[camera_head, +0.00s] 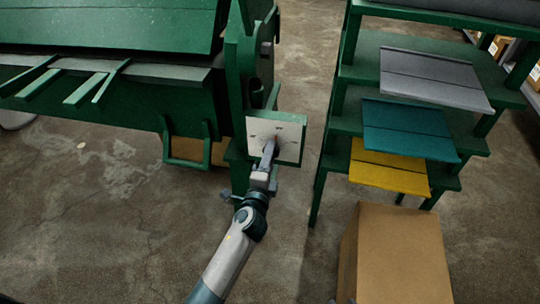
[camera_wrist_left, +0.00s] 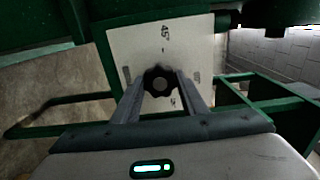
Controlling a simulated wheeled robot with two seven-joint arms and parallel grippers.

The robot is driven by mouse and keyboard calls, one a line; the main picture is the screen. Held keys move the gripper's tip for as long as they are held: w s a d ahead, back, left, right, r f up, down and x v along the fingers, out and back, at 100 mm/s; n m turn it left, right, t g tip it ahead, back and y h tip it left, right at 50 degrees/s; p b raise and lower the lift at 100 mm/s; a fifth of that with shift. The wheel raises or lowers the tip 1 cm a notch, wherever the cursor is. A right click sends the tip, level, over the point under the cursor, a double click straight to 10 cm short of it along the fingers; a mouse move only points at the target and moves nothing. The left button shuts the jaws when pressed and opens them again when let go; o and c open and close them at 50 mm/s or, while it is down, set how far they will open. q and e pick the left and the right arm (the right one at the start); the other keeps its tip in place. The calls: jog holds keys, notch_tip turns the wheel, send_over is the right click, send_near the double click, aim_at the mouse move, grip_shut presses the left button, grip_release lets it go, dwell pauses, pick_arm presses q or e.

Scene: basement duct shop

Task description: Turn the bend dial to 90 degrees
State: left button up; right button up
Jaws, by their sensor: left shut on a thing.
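The bend dial's pale plate (camera_head: 289,132) is mounted on the end of the green machine in the head view. In the left wrist view the plate (camera_wrist_left: 125,47) carries a 45 mark near its top and other small marks that are hard to read. A black lobed knob (camera_wrist_left: 160,82) sits on the plate. My left gripper (camera_head: 270,145) reaches the plate from below and is shut on the knob, one finger on each side. The fingers hide the knob's sides and part of the plate. I cannot tell which angle the knob points to. My right gripper is not in view.
The large green machine (camera_head: 120,30) fills the upper left. A green rack (camera_head: 345,125) on the right holds grey, teal and yellow sheet pieces. A cardboard box (camera_head: 400,255) stands at the lower right. The concrete floor (camera_head: 100,235) at the lower left is clear.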

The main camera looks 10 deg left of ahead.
pick_arm(q)
jog(key=o, duration=1)
jog(key=shift+s, duration=0.1)
jog(key=shift+s, duration=8.65)
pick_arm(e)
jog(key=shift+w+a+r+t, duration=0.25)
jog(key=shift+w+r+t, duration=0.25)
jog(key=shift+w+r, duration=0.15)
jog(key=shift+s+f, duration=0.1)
